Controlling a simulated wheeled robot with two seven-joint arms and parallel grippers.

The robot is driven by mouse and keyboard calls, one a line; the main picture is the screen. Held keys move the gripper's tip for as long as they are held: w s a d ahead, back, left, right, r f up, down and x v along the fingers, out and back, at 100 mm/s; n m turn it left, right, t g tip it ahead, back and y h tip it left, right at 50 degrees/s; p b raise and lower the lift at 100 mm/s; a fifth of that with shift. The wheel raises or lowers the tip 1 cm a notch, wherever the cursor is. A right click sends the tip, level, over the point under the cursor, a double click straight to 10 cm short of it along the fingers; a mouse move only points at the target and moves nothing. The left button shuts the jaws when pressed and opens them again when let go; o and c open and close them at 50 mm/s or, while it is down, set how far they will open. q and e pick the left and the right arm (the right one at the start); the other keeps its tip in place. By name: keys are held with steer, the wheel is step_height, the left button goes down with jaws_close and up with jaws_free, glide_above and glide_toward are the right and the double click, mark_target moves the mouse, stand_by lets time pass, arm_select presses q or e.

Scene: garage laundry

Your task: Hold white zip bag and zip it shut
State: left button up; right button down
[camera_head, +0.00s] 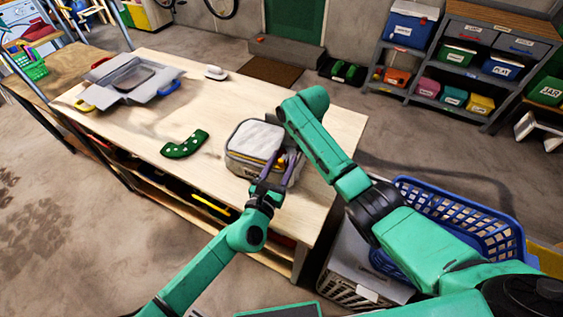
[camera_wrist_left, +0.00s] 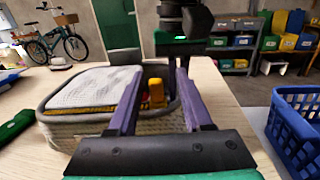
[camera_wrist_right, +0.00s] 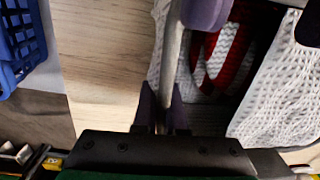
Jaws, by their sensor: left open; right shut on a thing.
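The white zip bag (camera_head: 256,136) stands on the wooden table near its right end, its mouth partly open. Its pale lid lies at the left in the left wrist view (camera_wrist_left: 88,88), with yellow and red contents showing beside it. My left gripper (camera_head: 275,168) is open at the bag's near right part, its purple fingers apart over the rim. My right gripper (camera_wrist_right: 164,118) is shut on a pale strip at the bag's edge; I cannot tell if it is the rim or the zip. A red and white knitted thing (camera_wrist_right: 222,50) shows inside the bag.
A green spotted curved item (camera_head: 185,145), a grey open case (camera_head: 128,78) and a white brush-like item (camera_head: 215,73) lie on the table. A blue basket (camera_head: 462,212) stands at the right of the table. The table's middle is mostly clear.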

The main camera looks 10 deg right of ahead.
arm_select(q)
steer(key=v, duration=1.2)
arm_select(e)
steer(key=c, duration=0.9)
jaws_free()
steer(key=shift+r, duration=0.15)
